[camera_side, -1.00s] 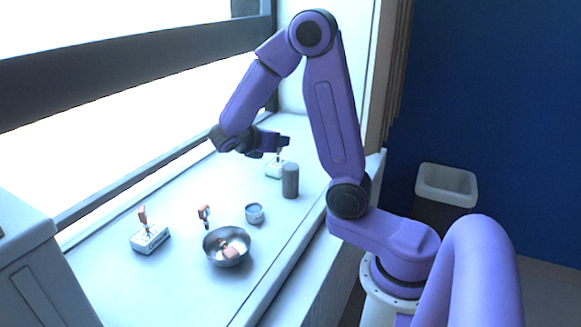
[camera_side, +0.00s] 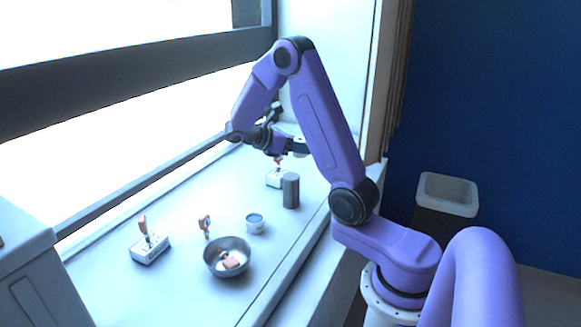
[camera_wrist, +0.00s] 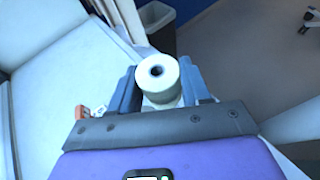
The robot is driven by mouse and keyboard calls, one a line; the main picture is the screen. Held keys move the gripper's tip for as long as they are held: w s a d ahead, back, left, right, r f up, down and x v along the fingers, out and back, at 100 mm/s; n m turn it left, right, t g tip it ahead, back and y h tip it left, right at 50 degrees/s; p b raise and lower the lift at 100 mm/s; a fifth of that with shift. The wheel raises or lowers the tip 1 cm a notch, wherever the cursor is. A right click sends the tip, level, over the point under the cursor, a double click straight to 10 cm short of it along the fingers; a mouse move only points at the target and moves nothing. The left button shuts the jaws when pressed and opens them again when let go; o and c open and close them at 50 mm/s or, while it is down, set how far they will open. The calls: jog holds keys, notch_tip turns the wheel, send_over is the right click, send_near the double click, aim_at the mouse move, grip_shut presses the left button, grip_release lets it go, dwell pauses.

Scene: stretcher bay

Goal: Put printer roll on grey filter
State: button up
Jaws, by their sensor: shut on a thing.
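The white printer roll (camera_wrist: 158,82) is between the two fingers of my gripper (camera_wrist: 160,90) in the wrist view, its dark core hole facing the camera. In the side view the roll (camera_side: 299,146) shows as a small pale shape at the tip of my gripper (camera_side: 292,148), held above the far end of the white counter. A dark grey upright cylinder (camera_side: 290,191), which looks like the grey filter, stands on the counter below and apart from the roll. The roll's underside is hidden.
A metal bowl (camera_side: 212,262) with pinkish pieces, a small blue-topped tub (camera_side: 255,225), and white boxes with orange handles (camera_side: 150,249) and (camera_side: 274,181) stand on the white counter (camera_side: 190,290). An orange-handled item (camera_side: 205,224) stands between. A bin (camera_side: 447,194) is on the floor.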

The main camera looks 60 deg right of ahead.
send_over(290, 176)
notch_tip(290, 176, down, 6)
jog(key=shift+s+r, duration=0.1)
jog(key=shift+s, duration=0.05)
jog(key=shift+f, duration=1.7)
jog(key=shift+f, duration=0.1)
jog(key=o, duration=1.1)
jog(key=shift+c, duration=0.2)
